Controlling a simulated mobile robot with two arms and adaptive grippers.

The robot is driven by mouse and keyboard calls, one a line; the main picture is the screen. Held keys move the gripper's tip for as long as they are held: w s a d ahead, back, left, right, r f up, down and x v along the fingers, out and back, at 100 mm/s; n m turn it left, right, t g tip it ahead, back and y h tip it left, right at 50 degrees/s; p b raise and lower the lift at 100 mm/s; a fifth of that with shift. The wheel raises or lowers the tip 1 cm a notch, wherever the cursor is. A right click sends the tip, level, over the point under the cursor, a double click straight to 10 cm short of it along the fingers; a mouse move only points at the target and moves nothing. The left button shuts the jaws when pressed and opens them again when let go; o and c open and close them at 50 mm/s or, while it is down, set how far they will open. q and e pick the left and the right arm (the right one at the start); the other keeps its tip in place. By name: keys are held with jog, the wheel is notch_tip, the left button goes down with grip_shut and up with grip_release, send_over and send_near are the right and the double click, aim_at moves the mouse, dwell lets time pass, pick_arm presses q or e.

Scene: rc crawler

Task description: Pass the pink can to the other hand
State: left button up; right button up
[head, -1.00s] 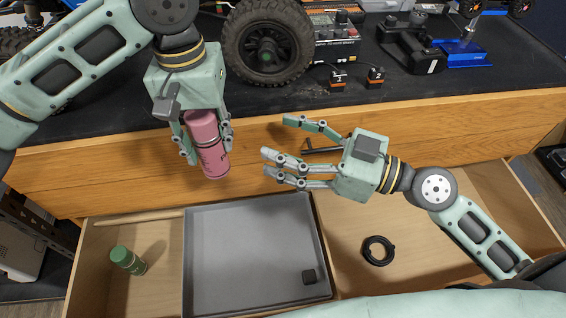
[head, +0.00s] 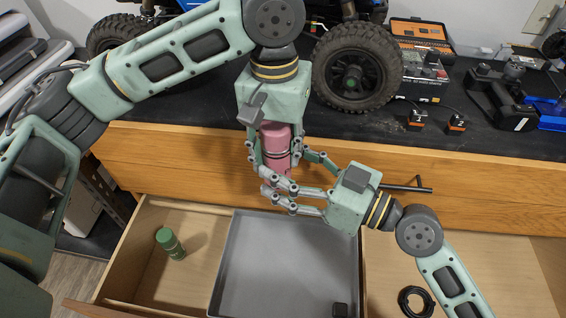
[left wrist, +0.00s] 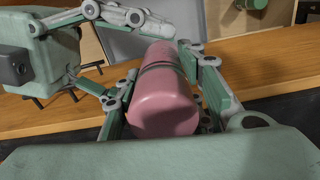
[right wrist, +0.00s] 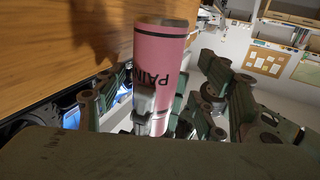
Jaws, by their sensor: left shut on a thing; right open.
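The pink can (head: 275,143) hangs upright below my left gripper (head: 274,150), which is shut on it, in front of the wooden drawer fronts. In the left wrist view the can (left wrist: 163,95) lies between the left fingers (left wrist: 160,100). My right gripper (head: 292,180) is open and comes from the right, its fingers around the can's lower part. In the right wrist view the can (right wrist: 160,70), with black lettering, stands between the right fingers (right wrist: 165,105). Whether the right fingers touch the can I cannot tell.
An open drawer below holds a grey tray (head: 290,262), a green can (head: 170,243) and a black ring (head: 415,300). A large black wheel (head: 357,66) stands on the dark bench top, close to my left gripper. A black drawer handle (head: 408,188) is behind my right gripper.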

jog(key=shift+w+a, duration=0.2)
jog(key=shift+a, duration=0.2)
jog(key=c, duration=1.1)
jog(key=o, duration=1.1)
